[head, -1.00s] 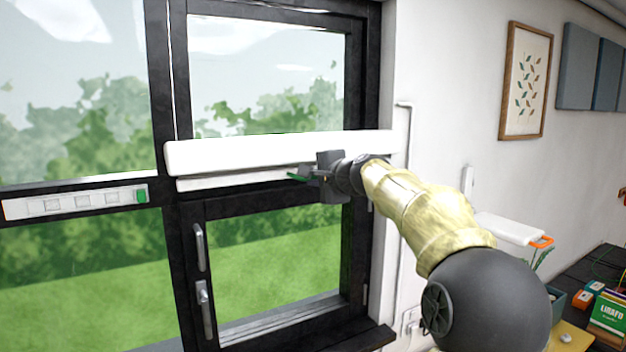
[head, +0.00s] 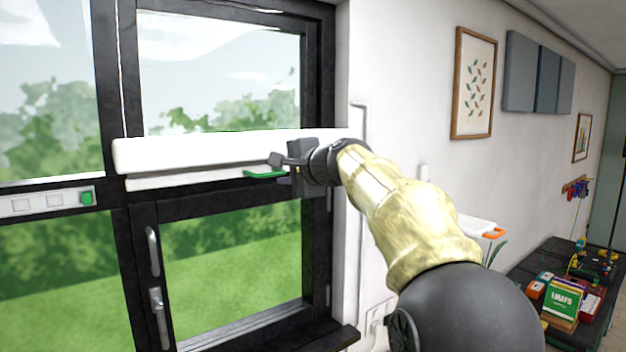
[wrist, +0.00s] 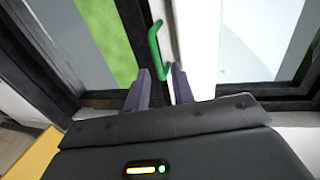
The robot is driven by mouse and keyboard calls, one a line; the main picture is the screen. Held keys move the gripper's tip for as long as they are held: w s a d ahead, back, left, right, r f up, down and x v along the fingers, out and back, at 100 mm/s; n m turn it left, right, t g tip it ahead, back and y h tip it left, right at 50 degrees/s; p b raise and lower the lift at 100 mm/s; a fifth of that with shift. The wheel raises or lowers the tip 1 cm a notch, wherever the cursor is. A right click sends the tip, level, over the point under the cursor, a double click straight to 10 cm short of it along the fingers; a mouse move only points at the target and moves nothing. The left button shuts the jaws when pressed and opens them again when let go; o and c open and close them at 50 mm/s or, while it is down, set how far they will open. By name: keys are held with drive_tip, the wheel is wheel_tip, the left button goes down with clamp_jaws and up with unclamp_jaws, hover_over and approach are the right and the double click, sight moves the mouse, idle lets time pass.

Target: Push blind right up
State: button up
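The white blind casing (head: 215,152) spans the right window at mid-height in the head view. The blind's thin white bottom bar (head: 195,178) lies just below it, with almost no gap showing. A green handle (head: 265,173) juts from the bar near its right end. My gripper (head: 278,165) is beside the handle, at the right end of the blind. In the wrist view the green handle (wrist: 154,50) stands in front of the fingers, and its near end lies in the gap between them. My gripper (wrist: 160,72) looks open, its fingers apart; contact with the handle is unclear.
The dark window frame (head: 320,90) surrounds the blind. Window latches (head: 155,302) stick out below left. A white wall with a framed picture (head: 474,83) is on the right. A dark bench (head: 525,270) with boxes stands lower right.

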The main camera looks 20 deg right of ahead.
drive_tip(key=b+v, duration=0.4)
drive_tip(key=v, duration=0.6)
drive_tip(key=a+f+n+g+h, duration=0.1)
drive_tip(key=a+f+n+g, duration=0.15)
drive_tip(key=f, duration=1.15)
drive_tip(key=a+f+n+g+h, duration=0.15)
drive_tip(key=f+g, duration=0.25)
drive_tip(key=f, duration=0.9)
drive_tip(key=s+a+f+n+g, duration=0.2)
drive_tip(key=s+f+n, duration=0.1)
drive_tip(key=s+f, duration=0.3)
drive_tip(key=s+a+f+n+g, duration=0.2)
drive_tip(key=s+f+n, duration=0.2)
drive_tip(key=s+f, duration=0.3)
drive_tip(key=s+a+f+n+g+h, duration=0.1)
drive_tip(key=s+f+n, duration=0.3)
drive_tip(key=f, duration=0.9)
drive_tip(key=s+a+g, duration=0.1)
drive_tip(key=s, duration=0.1)
drive_tip(key=shift+s, duration=0.3)
drive_tip(key=shift+w+f, duration=0.1)
